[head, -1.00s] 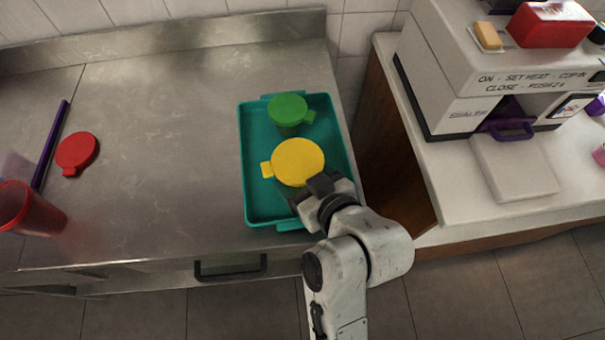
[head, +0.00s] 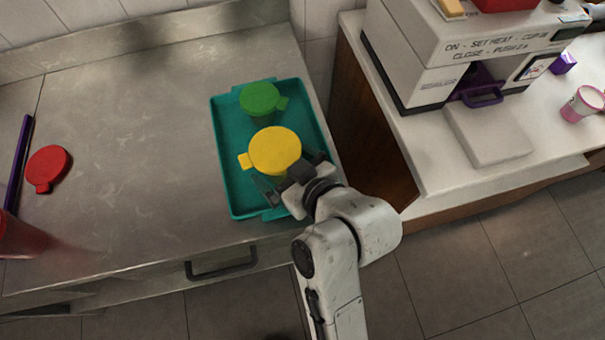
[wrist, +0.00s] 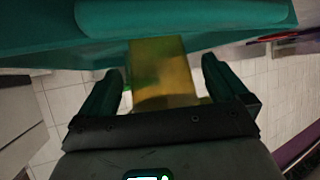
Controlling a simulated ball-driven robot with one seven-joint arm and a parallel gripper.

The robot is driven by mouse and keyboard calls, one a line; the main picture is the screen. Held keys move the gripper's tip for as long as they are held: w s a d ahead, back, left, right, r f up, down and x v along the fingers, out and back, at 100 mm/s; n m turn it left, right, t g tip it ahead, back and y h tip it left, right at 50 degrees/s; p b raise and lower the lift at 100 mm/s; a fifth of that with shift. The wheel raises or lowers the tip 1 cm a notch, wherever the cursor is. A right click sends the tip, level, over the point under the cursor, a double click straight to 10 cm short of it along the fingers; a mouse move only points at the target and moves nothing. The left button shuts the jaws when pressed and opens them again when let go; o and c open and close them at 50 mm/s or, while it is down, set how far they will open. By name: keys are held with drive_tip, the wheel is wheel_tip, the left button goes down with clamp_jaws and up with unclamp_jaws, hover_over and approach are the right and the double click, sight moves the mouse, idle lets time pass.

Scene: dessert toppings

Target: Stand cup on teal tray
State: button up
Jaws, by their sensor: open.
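The teal tray (head: 228,189) lies on the steel counter. A cup with a yellow lid (head: 275,150) stands upright in its near half. A cup with a green lid (head: 261,99) stands upright in its far half. My gripper (head: 287,176) is at the near side of the yellow-lidded cup, low over the tray, with its fingers spread. In the wrist view the yellowish cup (wrist: 162,75) shows between the two open fingers (wrist: 160,85), with gaps on both sides. The lid hides much of the cup in the head view.
A red lid (head: 48,167), a purple stick (head: 20,160) and a red cup (head: 18,238) are on the left of the counter. The middle counter is clear. A white sealer machine (head: 430,60) and a pink-and-white cup (head: 582,104) are on the right counter.

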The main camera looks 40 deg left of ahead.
drive_tip(key=v, duration=1.1)
drive_tip(key=w+d+f+m+t+h, duration=0.1)
drive_tip(key=d+f+m+h, duration=0.3)
drive_tip(key=d, duration=0.5)
drive_tip(key=w+d+f+m+h, duration=0.1)
drive_tip(key=d+f+m+h, duration=0.15)
drive_tip(key=d+f, duration=0.55)
drive_tip(key=s+d+f+m+g+h, duration=0.1)
drive_tip(key=s+d+f+m+h, duration=0.1)
drive_tip(key=s+d, duration=0.4)
drive_tip(key=s+d+f+m+g+h, duration=0.2)
drive_tip(key=s+d+f+m, duration=0.3)
drive_tip(key=d, duration=0.9)
drive_tip(key=shift+s+m+h, duration=0.4)
drive_tip(key=shift+m+h, duration=0.35)
drive_tip(key=shift+m, duration=0.2)
